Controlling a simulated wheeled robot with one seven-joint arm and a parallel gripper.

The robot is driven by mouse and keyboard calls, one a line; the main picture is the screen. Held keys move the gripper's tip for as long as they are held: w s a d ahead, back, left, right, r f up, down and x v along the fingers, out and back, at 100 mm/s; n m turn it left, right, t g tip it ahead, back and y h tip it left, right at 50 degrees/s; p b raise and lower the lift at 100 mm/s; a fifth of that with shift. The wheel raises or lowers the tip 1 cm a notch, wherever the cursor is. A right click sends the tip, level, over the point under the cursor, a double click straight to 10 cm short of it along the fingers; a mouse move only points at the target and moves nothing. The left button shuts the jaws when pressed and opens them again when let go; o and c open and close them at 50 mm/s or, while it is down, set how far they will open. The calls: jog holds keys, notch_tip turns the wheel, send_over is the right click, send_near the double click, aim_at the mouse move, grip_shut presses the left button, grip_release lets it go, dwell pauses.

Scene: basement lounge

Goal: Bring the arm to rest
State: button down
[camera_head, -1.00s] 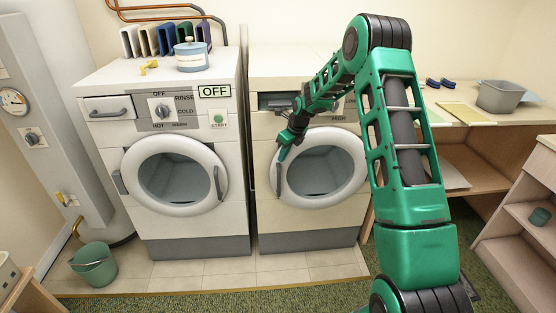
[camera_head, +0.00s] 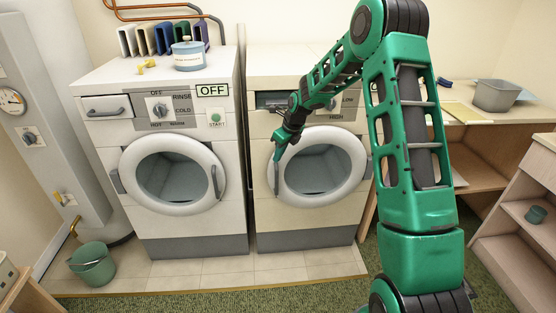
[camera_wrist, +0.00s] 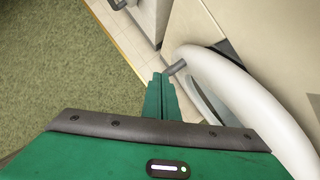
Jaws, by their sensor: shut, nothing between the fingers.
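My arm reaches up and forward from the lower right of the head view, bends at the top and hangs down to the left. My gripper (camera_head: 279,150) is shut and empty, in front of the right-hand machine (camera_head: 262,215), over the upper left of its round door (camera_head: 315,168) in the picture. In the wrist view the green fingers (camera_wrist: 161,92) lie together, with the white door ring (camera_wrist: 245,90) and a dark grey handle end (camera_wrist: 176,67) beside them. I cannot tell whether the fingers touch the door.
A green bucket (camera_head: 92,264) stands on the floor at left. A wooden counter (camera_head: 480,121) at right holds a grey basin (camera_head: 496,96). Green carpet (camera_wrist: 50,70) lies open in front of the machines.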

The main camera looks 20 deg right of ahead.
jog(key=s+d+r+n+g+h, duration=0.1)
jog(key=s+d+r+n, duration=0.3)
jog(key=s, duration=0.6)
jog(key=s+d+r+n+h, duration=0.1)
jog(key=s+r+n, duration=0.4)
jog(key=s+r, duration=0.3)
jog(key=s+d+r+n+g+h, duration=0.1)
jog(key=s+d+r+n, duration=0.25)
jog(key=s, duration=0.75)
jog(key=s+a+n+g+y, duration=0.1)
jog(key=s+n, duration=1)
jog(key=s, duration=1.2)
jog(key=shift+a+r+g, duration=0.15)
jog(key=shift+a+g, duration=0.15)
jog(key=shift+a, duration=0.25)
